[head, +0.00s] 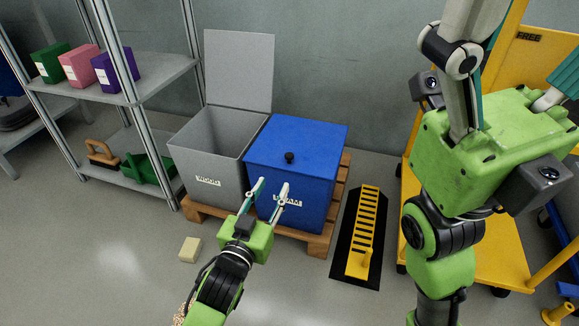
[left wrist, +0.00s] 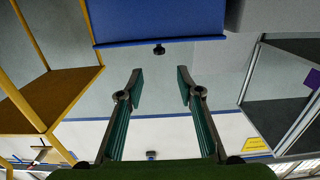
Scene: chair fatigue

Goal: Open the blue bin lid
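The blue bin (head: 300,195) stands on a wooden pallet, its flat blue lid (head: 310,140) shut, with a small black knob (head: 289,157) on top. In the left wrist view, the blue surface (left wrist: 160,20) is at the top and the black knob (left wrist: 158,49) shows between and beyond the fingers. My left gripper (head: 270,187) is open and empty, in front of the bin and apart from the knob; its fingers overlap the bin's front label. My right gripper (head: 515,68) is large at the right, fingers spread and empty, tips partly cut off.
A grey bin (head: 207,160) with its lid raised stands left of the blue bin on the pallet (head: 318,240). A black and yellow floor piece (head: 364,235) lies to the right. A tan block (head: 190,250) lies on the floor. Shelves (head: 160,75) stand left, a yellow cart (head: 500,255) right.

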